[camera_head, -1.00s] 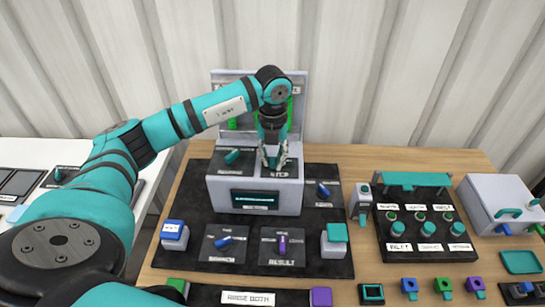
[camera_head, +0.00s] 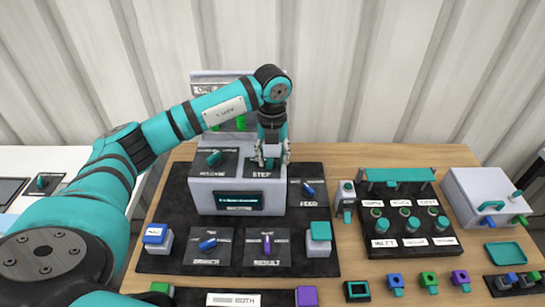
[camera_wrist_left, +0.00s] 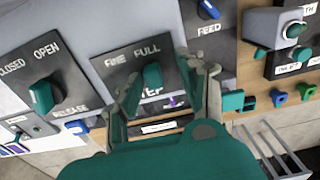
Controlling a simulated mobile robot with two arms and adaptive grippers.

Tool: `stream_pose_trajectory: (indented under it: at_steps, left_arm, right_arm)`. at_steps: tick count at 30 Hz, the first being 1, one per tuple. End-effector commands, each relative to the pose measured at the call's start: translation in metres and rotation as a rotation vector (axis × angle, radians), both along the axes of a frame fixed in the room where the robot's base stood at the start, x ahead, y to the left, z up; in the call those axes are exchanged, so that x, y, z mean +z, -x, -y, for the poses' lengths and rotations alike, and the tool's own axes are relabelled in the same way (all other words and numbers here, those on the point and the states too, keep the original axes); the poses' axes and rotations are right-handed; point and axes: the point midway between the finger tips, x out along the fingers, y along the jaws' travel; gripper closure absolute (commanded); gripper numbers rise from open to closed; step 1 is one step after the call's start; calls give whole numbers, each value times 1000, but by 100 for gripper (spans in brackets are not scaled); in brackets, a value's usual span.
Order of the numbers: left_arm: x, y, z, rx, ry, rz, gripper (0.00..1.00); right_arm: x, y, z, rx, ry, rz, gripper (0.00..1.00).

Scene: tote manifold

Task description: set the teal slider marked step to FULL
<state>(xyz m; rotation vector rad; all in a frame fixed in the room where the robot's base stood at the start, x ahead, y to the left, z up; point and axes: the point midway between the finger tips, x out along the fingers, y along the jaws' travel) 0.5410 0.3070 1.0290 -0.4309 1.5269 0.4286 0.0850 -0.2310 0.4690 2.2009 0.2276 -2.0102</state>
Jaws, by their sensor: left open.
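The teal STEP slider (camera_wrist_left: 153,76) shows in the left wrist view on a dark plate (camera_wrist_left: 108,72) lettered FINE on the left and FULL on the right. It stands below the FULL lettering; whether it is at its end stop I cannot tell. My left gripper (camera_wrist_left: 162,84) is open, with one finger on each side of the slider; contact is unclear. In the head view the left gripper (camera_head: 271,157) is down at the STEP plate (camera_head: 254,172) on the grey console's sloping top, largely hiding the slider. My right gripper is not in view.
The teal RELEASE knob (camera_head: 214,158) is left of the STEP plate, and the blue FEED knob (camera_head: 308,189) is to its right. An upright panel (camera_head: 205,90) stands behind the console. A post (camera_head: 346,198) and a button box (camera_head: 440,240) are farther right.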

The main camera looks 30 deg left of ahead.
Motion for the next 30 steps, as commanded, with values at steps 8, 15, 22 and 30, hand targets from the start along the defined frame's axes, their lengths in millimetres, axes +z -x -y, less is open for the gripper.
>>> stream_pose_trajectory:
  at_steps: [8,15,22,30]
  left_arm:
    - [36,-2,1,1,0,6,60]
    - [87,-3,3,-2,0,4,60]
    - [116,-3,5,-2,0,2,60]
    - [120,-2,5,-3,-1,0,60]
  right_arm:
    - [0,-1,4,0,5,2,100]
    - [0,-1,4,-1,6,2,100]
    - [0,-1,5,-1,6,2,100]
    - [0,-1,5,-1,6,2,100]
